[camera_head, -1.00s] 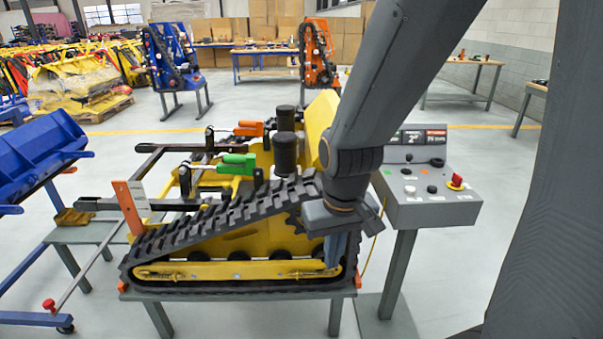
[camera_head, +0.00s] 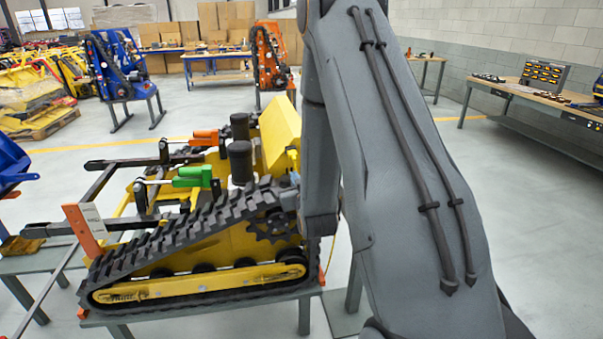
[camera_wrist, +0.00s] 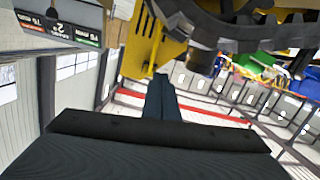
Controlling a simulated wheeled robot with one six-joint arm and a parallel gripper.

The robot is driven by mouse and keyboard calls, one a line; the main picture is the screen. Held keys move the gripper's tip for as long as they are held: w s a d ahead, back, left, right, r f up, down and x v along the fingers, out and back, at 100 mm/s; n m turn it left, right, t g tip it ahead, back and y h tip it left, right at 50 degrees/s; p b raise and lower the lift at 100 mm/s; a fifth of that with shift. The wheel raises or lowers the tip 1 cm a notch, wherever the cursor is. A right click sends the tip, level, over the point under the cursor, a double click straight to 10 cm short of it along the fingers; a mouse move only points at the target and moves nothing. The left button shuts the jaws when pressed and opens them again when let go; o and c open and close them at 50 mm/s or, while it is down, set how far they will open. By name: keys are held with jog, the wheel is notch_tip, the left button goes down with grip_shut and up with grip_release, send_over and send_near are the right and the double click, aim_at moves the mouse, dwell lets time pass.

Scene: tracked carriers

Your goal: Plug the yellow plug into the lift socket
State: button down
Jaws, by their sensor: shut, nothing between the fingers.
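The yellow tracked carrier (camera_head: 222,252) stands on a grey stand. A small yellow piece (camera_head: 293,157) sits at its right end beside my arm; I cannot tell for sure whether it is the yellow plug. A thin yellow cable (camera_head: 330,252) hangs below that end. My gripper (camera_wrist: 160,97) is shut and empty in the wrist view, its fingertips close to a yellow part of the carrier (camera_wrist: 143,45). In the head view my arm hides most of the gripper. The control box (camera_wrist: 68,20) shows upside down in the wrist view. I cannot make out the lift socket.
The black track (camera_head: 180,235) and its toothed wheel lie close to my gripper. A workbench (camera_head: 535,100) with parts stands at the right. Blue (camera_head: 120,65) and orange (camera_head: 270,58) machines stand behind. The floor between is open.

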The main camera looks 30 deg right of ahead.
aim_at(295, 159)
jog(key=shift+s+d+r+t+h, duration=0.1)
jog(key=shift+d+r+t+h, duration=0.15)
jog(key=shift+d+t, duration=0.2)
jog(key=shift+d+r+t+h, duration=0.15)
jog(key=shift+d+r+t, duration=0.05)
jog(key=shift+d+t, duration=0.2)
jog(key=shift+b+x, duration=0.5)
jog(key=shift+x, duration=2.4)
jog(key=shift+w+r, duration=0.2)
jog(key=shift+w, duration=0.25)
jog(key=shift+v, duration=1.15)
jog(key=shift+s+a+f, duration=0.15)
jog(key=shift+s+f, duration=0.1)
jog(key=shift+s, duration=0.45)
jog(key=b+v, duration=0.2)
jog(key=v, duration=0.4)
jog(key=shift+s+r, duration=0.15)
jog(key=shift+s, duration=0.15)
